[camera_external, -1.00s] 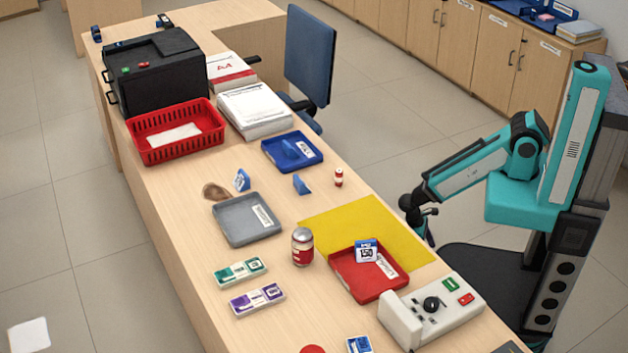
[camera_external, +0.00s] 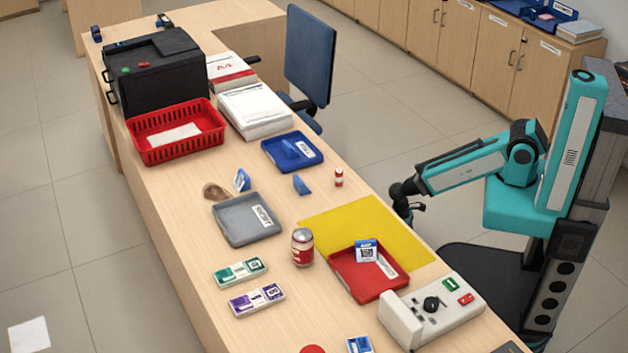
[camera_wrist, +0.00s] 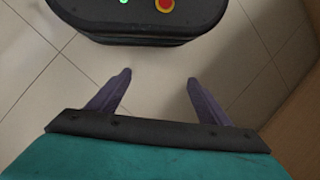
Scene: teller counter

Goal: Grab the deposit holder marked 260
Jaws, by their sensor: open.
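No marking 260 is legible on any holder. Small blue-and-white holders stand about the counter: one in the red tray (camera_external: 366,251), its face too blurred now to read surely, and one at the near edge (camera_external: 360,344). Blue wedge-shaped pieces, seen from the side, are by the grey tray (camera_external: 242,180), right of it (camera_external: 302,185) and in the blue tray (camera_external: 290,148). My gripper (camera_external: 412,212) hangs beside the counter's right edge, apart from all of them. In the wrist view its fingers (camera_wrist: 158,80) are spread and empty above the floor.
A yellow mat (camera_external: 345,220) lies near the right edge. A red-and-silver can (camera_external: 302,247), a grey tray (camera_external: 268,232), a white device with a black knob (camera_external: 440,312), and green and purple card blocks (camera_external: 240,271) stand around. A red basket and black machine (camera_external: 150,75) are at the far end.

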